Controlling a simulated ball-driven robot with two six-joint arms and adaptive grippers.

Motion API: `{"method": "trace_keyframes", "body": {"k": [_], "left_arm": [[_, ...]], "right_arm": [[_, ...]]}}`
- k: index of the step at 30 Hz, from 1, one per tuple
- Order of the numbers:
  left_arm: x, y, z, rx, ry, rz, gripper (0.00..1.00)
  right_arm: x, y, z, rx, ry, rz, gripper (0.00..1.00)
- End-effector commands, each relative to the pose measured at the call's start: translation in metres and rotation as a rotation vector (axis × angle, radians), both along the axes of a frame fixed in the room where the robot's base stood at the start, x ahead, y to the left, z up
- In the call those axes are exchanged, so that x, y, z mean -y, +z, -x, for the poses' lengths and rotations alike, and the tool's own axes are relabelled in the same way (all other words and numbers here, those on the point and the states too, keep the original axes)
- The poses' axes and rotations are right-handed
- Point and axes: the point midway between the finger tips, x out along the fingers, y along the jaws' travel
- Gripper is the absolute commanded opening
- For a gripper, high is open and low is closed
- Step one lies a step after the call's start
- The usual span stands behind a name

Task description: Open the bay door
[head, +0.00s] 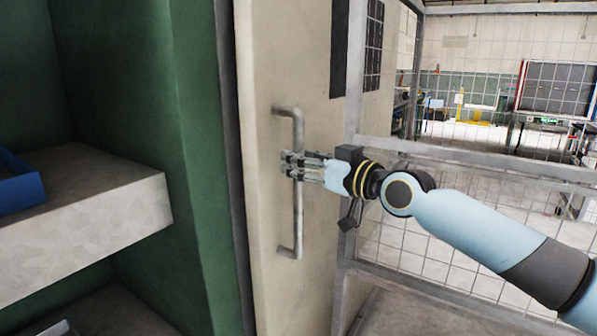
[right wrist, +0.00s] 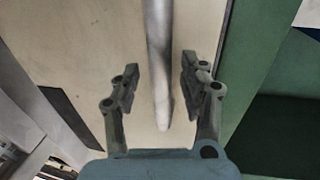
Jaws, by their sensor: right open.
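The bay door (head: 268,55) is a cream panel left of centre in the head view, with a grey vertical bar handle (head: 298,220) on it. The panel (right wrist: 90,35) and the handle (right wrist: 158,60) also show in the right wrist view. My right gripper (head: 287,165) is at the middle of the handle. In the right wrist view its open fingers (right wrist: 160,75) stand on either side of the bar, with a gap on both sides. My left gripper is not in view.
A green frame (head: 195,130) stands left of the door, with a pale shelf (head: 90,215) and a blue tray (head: 20,185) on it. A grey wire mesh fence (head: 440,170) stands to the right, behind my right arm.

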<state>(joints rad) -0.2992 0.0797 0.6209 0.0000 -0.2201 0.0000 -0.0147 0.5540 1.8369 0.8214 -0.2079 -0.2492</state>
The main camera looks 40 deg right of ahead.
Motion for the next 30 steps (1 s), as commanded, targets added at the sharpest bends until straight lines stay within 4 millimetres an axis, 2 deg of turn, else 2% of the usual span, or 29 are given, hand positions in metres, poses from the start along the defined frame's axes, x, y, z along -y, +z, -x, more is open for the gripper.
{"method": "trace_keyframes", "body": {"k": [4, 12, 22, 30], "left_arm": [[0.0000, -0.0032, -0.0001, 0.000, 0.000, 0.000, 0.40], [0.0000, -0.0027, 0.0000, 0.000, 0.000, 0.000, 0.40], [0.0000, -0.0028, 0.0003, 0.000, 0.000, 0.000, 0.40], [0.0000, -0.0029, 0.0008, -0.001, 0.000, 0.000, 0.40]], "right_arm": [[-0.0022, 0.0003, -0.0090, 0.000, 0.001, -0.001, 0.44], [-0.0024, 0.0010, -0.0097, -0.001, 0.002, 0.001, 0.43], [-0.0023, 0.0008, -0.0095, -0.001, 0.001, 0.000, 0.00], [-0.0023, 0.0005, -0.0094, -0.001, 0.001, 0.000, 0.00]]}}
